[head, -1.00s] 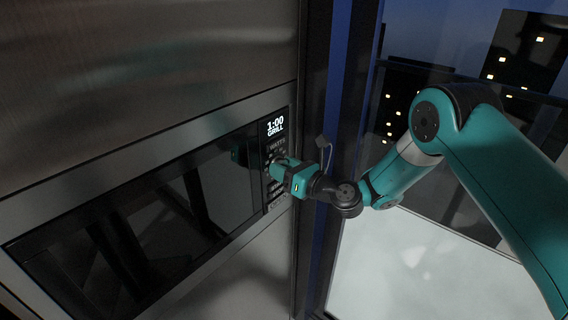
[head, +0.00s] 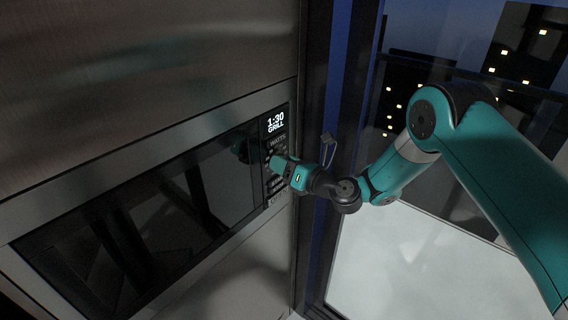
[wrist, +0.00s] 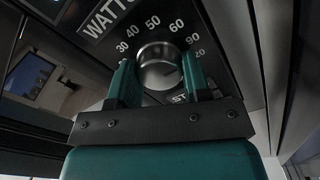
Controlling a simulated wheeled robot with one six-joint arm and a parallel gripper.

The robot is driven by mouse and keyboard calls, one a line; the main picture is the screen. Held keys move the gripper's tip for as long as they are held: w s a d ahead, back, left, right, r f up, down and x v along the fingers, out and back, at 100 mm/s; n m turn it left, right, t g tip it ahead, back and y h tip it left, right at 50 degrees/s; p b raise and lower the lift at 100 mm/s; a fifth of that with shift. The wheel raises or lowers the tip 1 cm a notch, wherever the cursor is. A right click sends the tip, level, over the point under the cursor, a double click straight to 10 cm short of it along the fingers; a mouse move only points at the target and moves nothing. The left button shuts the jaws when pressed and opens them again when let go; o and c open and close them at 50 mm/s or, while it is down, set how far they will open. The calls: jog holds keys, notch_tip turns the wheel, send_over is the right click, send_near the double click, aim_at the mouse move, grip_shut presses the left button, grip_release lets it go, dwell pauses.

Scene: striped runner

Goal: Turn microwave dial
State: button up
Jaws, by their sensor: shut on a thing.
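The microwave (head: 150,205) is built into a steel front at the left of the head view, with a dark glass door. The numbers 30 to 90 are printed around the dial, and a WATTS label is at the upper left. In the head view my gripper (head: 277,166) is at the control panel and hides the dial.
A dark upright frame (head: 345,110) and a window stand close to the right of the microwave. Steel panels (head: 150,70) lie above and below it. Open room shows in front of the window.

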jog(key=o, duration=0.9)
jog(key=shift+o, duration=0.2)
jog(key=shift+d+f, duration=0.1)
jog(key=b+v, duration=1.7)
jog(key=b, duration=0.1)
jog(key=shift+b, duration=0.35)
jog(key=shift+s, duration=0.2)
